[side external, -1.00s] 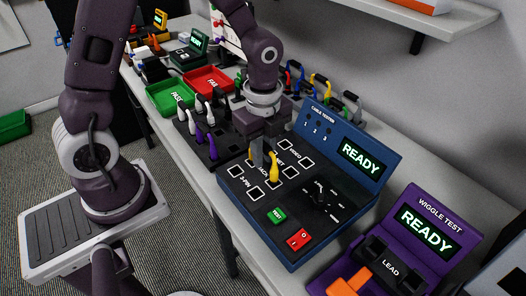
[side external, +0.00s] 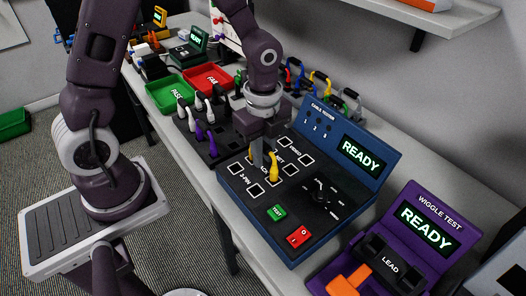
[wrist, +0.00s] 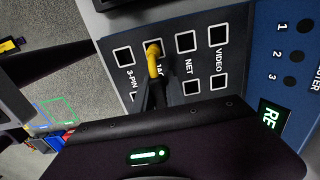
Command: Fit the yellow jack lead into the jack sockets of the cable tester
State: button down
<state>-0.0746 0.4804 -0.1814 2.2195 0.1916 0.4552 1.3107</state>
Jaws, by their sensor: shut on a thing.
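The cable tester (side external: 236,196) is a blue console with a black panel of white-framed sockets and a lit READY screen (side external: 360,154). My gripper (side external: 262,160) is over the panel, shut on the yellow jack lead (side external: 273,166). In the wrist view the lead (wrist: 153,64) runs from a dark finger to the upper jack socket, between the 3-PIN and NET columns. One yellow end is at that socket; I cannot tell whether it is seated. The lead's other end and the lower jack socket are hidden by my gripper in the wrist view.
White and purple leads (side external: 204,134) stand in a dark rack left of the tester. Green (side external: 169,90) and red (side external: 208,78) trays lie behind. Several coloured leads (side external: 318,82) stand along the wall. A purple wiggle tester (side external: 428,222) is close at the right.

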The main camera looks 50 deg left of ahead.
jog(key=c, duration=0.7)
grip_release()
jog(key=shift+r, duration=4)
jog(key=s+r+n+t, duration=0.2)
jog(key=s+r+n, duration=0.2)
jog(key=s+n, duration=0.1)
jog(key=s+a+r+n+t, duration=0.1)
jog(key=s+r+n, duration=0.2)
jog(key=s+n, duration=0.2)
jog(key=s+a+r+n+t, duration=0.1)
jog(key=s+r+n, duration=0.3)
jog(key=n, duration=0.4)
jog(key=shift+s+r+t, duration=0.3)
jog(key=shift+s+t, duration=0.15)
jog(key=shift+t, duration=0.35)
